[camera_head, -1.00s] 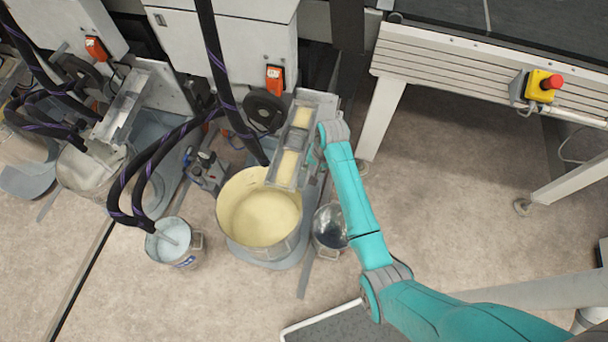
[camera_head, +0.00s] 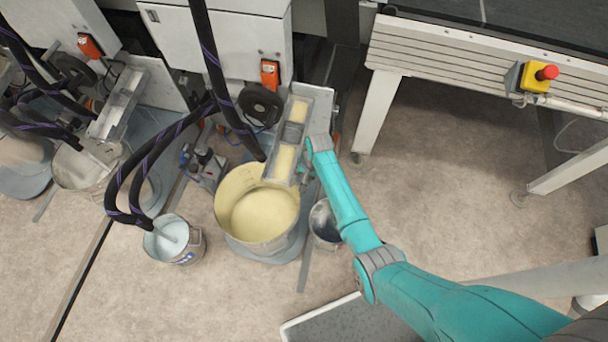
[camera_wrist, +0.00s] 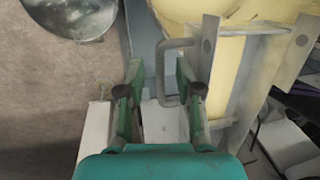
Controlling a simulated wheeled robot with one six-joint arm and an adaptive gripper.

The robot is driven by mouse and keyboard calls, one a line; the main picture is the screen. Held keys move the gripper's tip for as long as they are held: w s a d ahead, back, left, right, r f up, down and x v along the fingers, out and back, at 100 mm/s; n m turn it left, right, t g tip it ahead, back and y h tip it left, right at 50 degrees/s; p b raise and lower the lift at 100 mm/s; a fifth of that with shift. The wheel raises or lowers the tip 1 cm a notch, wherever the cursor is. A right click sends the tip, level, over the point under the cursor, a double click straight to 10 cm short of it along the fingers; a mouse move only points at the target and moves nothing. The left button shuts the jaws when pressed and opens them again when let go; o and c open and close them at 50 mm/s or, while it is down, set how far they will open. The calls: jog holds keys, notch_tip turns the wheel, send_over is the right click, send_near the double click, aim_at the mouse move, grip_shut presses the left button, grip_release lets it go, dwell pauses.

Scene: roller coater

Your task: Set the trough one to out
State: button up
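A metal trough (camera_head: 291,140) with cream-yellow liquid in it stands over the large bucket's back edge in the head view. It also shows in the wrist view, with its side wall (camera_wrist: 246,78) at the upper right. A grey U-shaped handle (camera_wrist: 160,72) sticks out from its side. My gripper (camera_wrist: 160,88) is open, with the handle between its fingers and nearer the right one. I cannot tell whether a finger touches it. In the head view my gripper (camera_head: 307,168) is at the trough's right side, mostly hidden by my wrist.
The large bucket (camera_head: 226,222) of yellow liquid stands under the trough. A metal pail (camera_head: 325,226) stands right of it, a small white bucket (camera_head: 188,243) left. A second trough (camera_head: 118,105) is further left. A conveyor table (camera_head: 440,62) with a red stop button (camera_head: 546,73) stands right.

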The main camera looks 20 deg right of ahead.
grip_shut()
jog(key=shift+d, duration=0.1)
jog(key=s+d+n+g, duration=0.1)
jog(key=d+n, duration=0.5)
jog(key=d, duration=1.2)
jog(key=shift+s, duration=0.2)
jog(key=shift+d+r, duration=0.1)
grip_release()
